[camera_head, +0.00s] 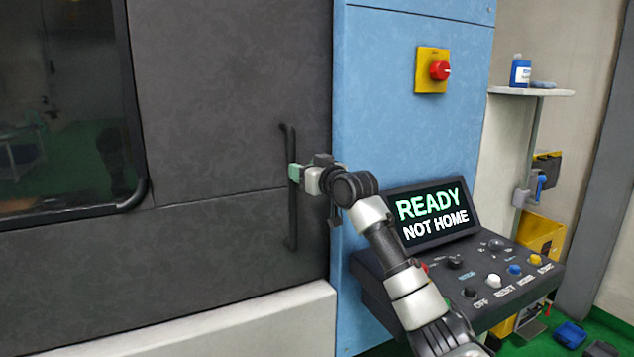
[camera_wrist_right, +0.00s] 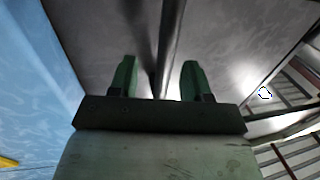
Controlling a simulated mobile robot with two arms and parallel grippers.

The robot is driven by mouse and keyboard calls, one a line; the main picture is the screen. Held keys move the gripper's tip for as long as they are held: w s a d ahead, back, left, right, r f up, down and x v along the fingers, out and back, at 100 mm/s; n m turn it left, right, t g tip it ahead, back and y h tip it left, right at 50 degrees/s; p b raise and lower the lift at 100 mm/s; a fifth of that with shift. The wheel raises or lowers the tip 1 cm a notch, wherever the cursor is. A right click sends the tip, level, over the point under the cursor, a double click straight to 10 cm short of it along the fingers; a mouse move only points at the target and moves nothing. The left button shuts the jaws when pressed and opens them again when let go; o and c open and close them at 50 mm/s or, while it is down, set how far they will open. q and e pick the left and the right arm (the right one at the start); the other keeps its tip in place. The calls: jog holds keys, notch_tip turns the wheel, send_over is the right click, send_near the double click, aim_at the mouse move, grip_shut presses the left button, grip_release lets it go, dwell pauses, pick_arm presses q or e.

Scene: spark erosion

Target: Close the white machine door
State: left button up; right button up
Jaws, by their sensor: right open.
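The machine door (camera_head: 230,100) looks dark grey, not white, and has a dark window on its left. Its right edge lies alongside the blue machine panel (camera_head: 385,130), with no clear gap visible. A vertical black bar handle (camera_head: 291,225) is near that edge. My right gripper (camera_head: 294,172) is at the handle's middle. In the right wrist view its green fingers (camera_wrist_right: 158,78) are apart, with the handle bar (camera_wrist_right: 171,45) running between them. I cannot tell whether either finger touches the bar. My left gripper is not in view.
A control panel with a screen (camera_head: 432,213) reading "READY NOT HOME" stands right of the door, under my right forearm. A red switch on a yellow plate (camera_head: 425,70) is on the blue panel. A shelf (camera_head: 530,92) with a blue bottle (camera_head: 520,73) is at the right.

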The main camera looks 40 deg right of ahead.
jog(key=shift+s+b, duration=0.6)
jog(key=shift+s, duration=1.7)
